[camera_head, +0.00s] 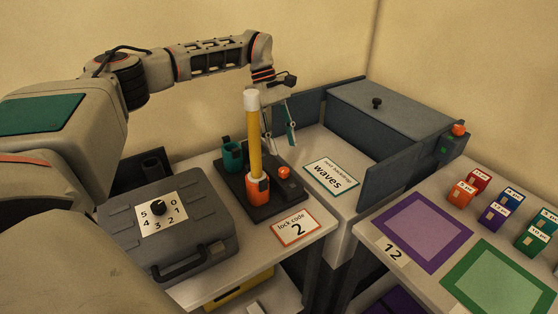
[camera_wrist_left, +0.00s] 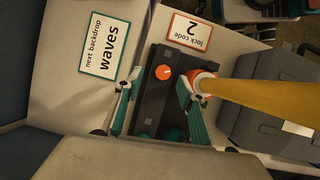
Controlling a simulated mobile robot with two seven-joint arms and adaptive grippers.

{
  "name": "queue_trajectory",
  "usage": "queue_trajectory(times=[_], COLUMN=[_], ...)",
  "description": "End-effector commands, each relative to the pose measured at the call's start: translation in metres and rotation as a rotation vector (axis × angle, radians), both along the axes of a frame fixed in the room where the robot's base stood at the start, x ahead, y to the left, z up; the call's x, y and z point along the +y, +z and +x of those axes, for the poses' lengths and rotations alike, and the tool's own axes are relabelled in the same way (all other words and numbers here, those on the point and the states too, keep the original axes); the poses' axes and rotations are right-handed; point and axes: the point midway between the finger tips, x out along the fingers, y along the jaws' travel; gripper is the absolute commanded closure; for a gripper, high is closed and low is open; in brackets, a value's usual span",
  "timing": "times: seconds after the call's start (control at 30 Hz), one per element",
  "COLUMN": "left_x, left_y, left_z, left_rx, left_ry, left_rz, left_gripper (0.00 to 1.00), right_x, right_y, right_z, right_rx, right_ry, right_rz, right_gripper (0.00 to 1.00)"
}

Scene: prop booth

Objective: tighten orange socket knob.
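The orange socket knob (camera_head: 285,173) sits on a dark base (camera_head: 262,206), just right of an orange socket (camera_head: 258,190). A yellow pole (camera_head: 255,135) with a white top stands upright in the socket. My left gripper (camera_head: 280,143) is above the base, behind the pole, with its teal fingers pointing down and apart. In the left wrist view the fingers (camera_wrist_left: 157,88) are open and empty. The knob (camera_wrist_left: 163,72) shows between and below them, with clear space around it. The pole (camera_wrist_left: 260,98) passes close beside one finger; I cannot tell if they touch. My right gripper is out of view.
A teal holder (camera_head: 232,155) stands at the base's back left. A grey case (camera_head: 190,240) with a dial is left. Cards reading "lock code 2" (camera_head: 296,228) and "waves" (camera_head: 331,177) lie nearby. A dark-walled box (camera_head: 390,105) with another orange knob (camera_head: 458,129) is at back right.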

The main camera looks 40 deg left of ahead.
Motion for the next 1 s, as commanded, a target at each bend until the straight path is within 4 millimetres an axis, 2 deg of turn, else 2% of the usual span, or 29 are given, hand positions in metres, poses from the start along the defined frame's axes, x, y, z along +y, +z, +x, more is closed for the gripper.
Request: queue_trajectory(times=[0.03, 0.13, 0.6, 0.73, 1.0], left_x=[0.008, 0.013, -0.012, -0.015, -0.016], left_y=[-0.001, -0.007, -0.066, -0.073, -0.074], left_z=[-0.002, -0.005, -0.011, -0.012, -0.012], left_rx=[0.01, 0.019, 0.018, 0.018, 0.017], left_ry=[0.005, 0.009, 0.007, 0.009, 0.009], left_rz=[0.013, 0.024, 0.021, 0.021, 0.022], left_gripper=[0.61, 0.61, 0.61, 0.61, 0.61], right_x=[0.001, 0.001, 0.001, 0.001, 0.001], right_y=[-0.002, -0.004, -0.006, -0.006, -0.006], right_z=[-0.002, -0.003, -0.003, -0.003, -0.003], right_rx=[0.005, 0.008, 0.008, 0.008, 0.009], right_ry=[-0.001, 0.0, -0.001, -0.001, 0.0], right_rz=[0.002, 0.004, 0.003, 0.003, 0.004], right_gripper=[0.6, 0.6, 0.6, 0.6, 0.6])
